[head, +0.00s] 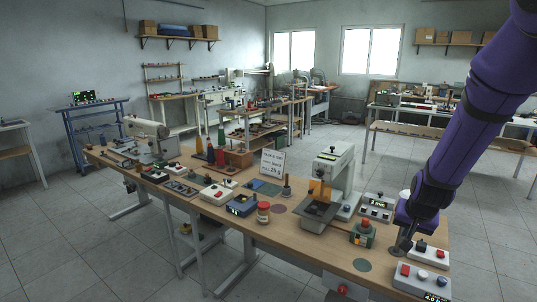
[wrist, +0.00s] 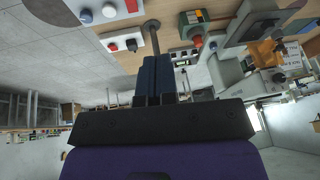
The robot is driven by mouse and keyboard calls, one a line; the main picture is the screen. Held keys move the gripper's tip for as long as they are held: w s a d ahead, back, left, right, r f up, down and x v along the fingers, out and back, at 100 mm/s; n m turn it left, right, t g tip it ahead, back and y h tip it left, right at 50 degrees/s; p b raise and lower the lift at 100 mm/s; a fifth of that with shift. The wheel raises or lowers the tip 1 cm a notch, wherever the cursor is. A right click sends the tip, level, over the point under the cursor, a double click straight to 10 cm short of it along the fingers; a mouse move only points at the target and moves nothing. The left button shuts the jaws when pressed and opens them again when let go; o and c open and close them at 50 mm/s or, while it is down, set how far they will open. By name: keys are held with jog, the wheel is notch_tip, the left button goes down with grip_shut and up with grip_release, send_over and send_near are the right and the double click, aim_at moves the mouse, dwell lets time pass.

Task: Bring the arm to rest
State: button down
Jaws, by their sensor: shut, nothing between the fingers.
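My purple arm comes down from the upper right in the head view. My gripper (head: 406,238) is at its lower end, shut and empty, over the right part of the workbench (head: 330,262). In the wrist view my gripper (wrist: 157,62) shows as dark blue fingers closed together. A grey rod (wrist: 152,36) shows just past the fingertips; I cannot tell whether they touch it.
A button box (head: 420,280) and a two-knob box (head: 428,254) lie close to my gripper. A green box with a red knob (head: 362,235) and a white press (head: 335,175) stand to its left. Open floor (head: 480,220) lies to the right.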

jog(key=s+a+r+n+y, duration=0.1)
jog(key=s+a+r+n, duration=0.15)
jog(key=s+r, duration=0.4)
jog(key=s+a+r+n+y, duration=0.1)
jog(key=s+a+r, duration=0.25)
jog(key=r, duration=0.65)
jog(key=s+a+r+n, duration=0.1)
jog(key=s+r, duration=0.3)
jog(key=s, duration=0.5)
jog(key=s+r+n, duration=0.1)
jog(key=s+r, duration=0.2)
jog(key=s, duration=0.6)
jog(key=shift+a+r+t+h, duration=0.3)
jog(key=shift+a+r+h, duration=0.05)
jog(key=shift+a+h, duration=0.05)
